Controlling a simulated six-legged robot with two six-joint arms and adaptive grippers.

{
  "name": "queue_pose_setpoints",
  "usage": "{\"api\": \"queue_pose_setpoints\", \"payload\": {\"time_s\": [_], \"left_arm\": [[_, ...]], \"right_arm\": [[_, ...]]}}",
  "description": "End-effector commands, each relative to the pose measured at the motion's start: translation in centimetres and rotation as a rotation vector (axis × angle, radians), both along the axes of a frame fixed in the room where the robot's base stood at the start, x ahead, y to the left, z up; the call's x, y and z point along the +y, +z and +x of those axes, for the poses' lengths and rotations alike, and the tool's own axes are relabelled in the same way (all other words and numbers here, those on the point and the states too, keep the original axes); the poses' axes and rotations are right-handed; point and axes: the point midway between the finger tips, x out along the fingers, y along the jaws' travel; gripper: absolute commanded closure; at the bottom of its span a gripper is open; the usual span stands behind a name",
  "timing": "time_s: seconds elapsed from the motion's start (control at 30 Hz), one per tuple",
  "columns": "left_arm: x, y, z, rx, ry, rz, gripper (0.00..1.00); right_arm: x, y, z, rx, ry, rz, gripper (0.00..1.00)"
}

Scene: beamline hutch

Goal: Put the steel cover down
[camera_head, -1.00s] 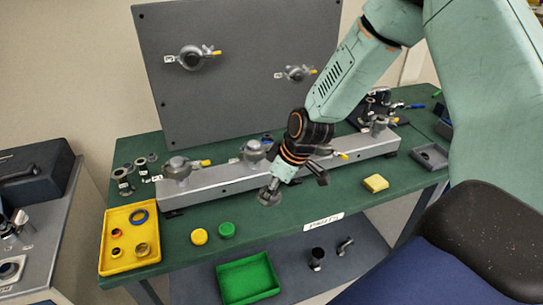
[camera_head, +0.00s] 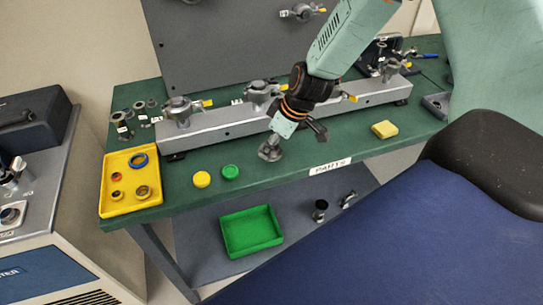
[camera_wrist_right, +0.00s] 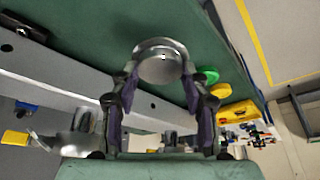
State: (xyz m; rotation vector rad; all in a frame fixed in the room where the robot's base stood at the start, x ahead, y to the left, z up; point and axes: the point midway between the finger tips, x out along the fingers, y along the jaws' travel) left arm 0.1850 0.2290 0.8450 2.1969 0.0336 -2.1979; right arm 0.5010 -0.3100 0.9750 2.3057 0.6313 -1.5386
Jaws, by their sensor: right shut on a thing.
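The steel cover (camera_wrist_right: 160,64) is a round, shiny metal disc held between the two fingers of my right gripper (camera_wrist_right: 160,95) in the right wrist view. In the head view the cover (camera_head: 270,153) shows as a small grey round piece at the tip of my right gripper (camera_head: 281,141). It is over the green table (camera_head: 280,180), in front of the grey rail; I cannot tell whether it touches the surface. My left gripper is not in view.
A yellow tray (camera_head: 117,208) with rings stands at the table's left end. The grey rail (camera_head: 225,122) runs behind. A green tray (camera_head: 251,232) is on the lower shelf.

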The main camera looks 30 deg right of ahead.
Motion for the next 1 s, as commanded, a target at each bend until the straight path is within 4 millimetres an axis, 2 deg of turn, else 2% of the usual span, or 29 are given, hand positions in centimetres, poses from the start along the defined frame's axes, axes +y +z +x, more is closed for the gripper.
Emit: {"api": "queue_pose_setpoints", "payload": {"time_s": [0.37, 0.83, 0.87, 1.0], "left_arm": [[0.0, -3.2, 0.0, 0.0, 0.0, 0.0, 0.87], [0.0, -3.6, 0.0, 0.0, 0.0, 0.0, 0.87], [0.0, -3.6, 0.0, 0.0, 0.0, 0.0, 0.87], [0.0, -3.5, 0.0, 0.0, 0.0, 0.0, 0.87]], "right_arm": [[0.2, -3.6, -0.1, 0.002, -0.001, 0.001, 0.88], [0.1, -4.0, 0.0, 0.001, -0.001, 0.001, 0.88], [0.1, -4.0, -0.1, 0.002, -0.001, 0.001, 0.53], [0.2, -3.9, -0.1, 0.002, -0.001, 0.001, 0.41]]}}
